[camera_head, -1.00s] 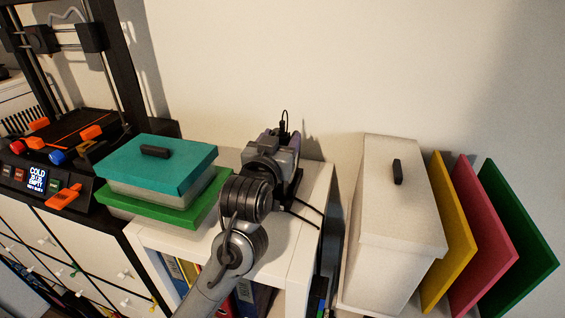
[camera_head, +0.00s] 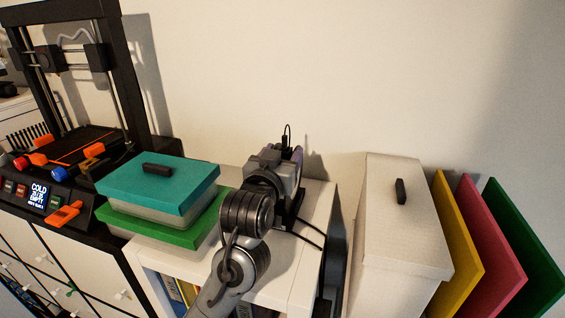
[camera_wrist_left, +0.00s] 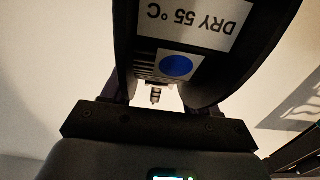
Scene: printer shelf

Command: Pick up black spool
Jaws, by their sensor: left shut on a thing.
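The black spool (camera_wrist_left: 256,62) fills the top of the left wrist view, close to the camera. It carries a white label reading "DRY 55 °C", seen upside down, and a blue dot. My left gripper (camera_head: 283,158) is at the back of the white shelf top in the head view, and it is shut on the spool. There the wrist and arm hide most of the spool, so I cannot tell whether it touches the shelf. My right gripper is not in view.
A teal-lidded box (camera_head: 160,185) sits on a green-lidded box (camera_head: 185,232) left of my arm. A 3D printer (camera_head: 75,150) stands further left. A white lidded bin (camera_head: 405,230) and coloured panels (camera_head: 497,240) stand right. A black cable (camera_head: 312,240) lies on the shelf.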

